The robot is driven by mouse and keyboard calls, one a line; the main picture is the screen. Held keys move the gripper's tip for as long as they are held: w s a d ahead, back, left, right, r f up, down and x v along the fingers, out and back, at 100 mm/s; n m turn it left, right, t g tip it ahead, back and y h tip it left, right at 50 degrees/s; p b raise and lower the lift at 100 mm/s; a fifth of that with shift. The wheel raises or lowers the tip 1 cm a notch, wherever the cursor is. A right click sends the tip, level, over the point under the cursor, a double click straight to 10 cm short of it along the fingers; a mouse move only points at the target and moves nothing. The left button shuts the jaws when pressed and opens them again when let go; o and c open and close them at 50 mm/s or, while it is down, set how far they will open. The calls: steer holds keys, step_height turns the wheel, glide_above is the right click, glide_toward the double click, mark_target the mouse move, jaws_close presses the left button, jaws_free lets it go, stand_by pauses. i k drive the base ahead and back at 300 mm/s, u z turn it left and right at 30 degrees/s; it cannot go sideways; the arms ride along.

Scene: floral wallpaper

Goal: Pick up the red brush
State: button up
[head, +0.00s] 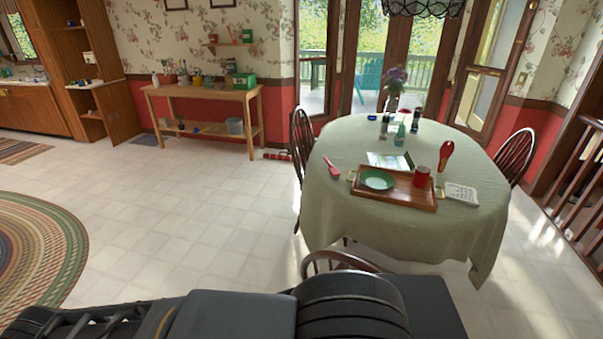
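Two red long items are on the table with the pale green cloth (330,215). One is a small red item with a handle-like shape (332,168), lying near the table's left edge. The other is a larger red item with a rounded head and narrow lower end (446,152), at the right behind the tray. I cannot tell for sure which is the red brush. My gripper is not in view; dark parts of my own body fill the bottom of the head view.
A wooden tray (400,200) holds a green plate (378,180) and red cup (422,177). Bottles (400,135) and a flower vase (393,102) stand behind. Chairs (303,145) surround the table. A wooden bench (205,92) stands at the back wall.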

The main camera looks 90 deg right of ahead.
mark_target(334, 173)
steer(key=i, duration=0.65)
steer(key=z, duration=2.65)
steer(key=i, duration=3.05)
steer(key=z, duration=1.65)
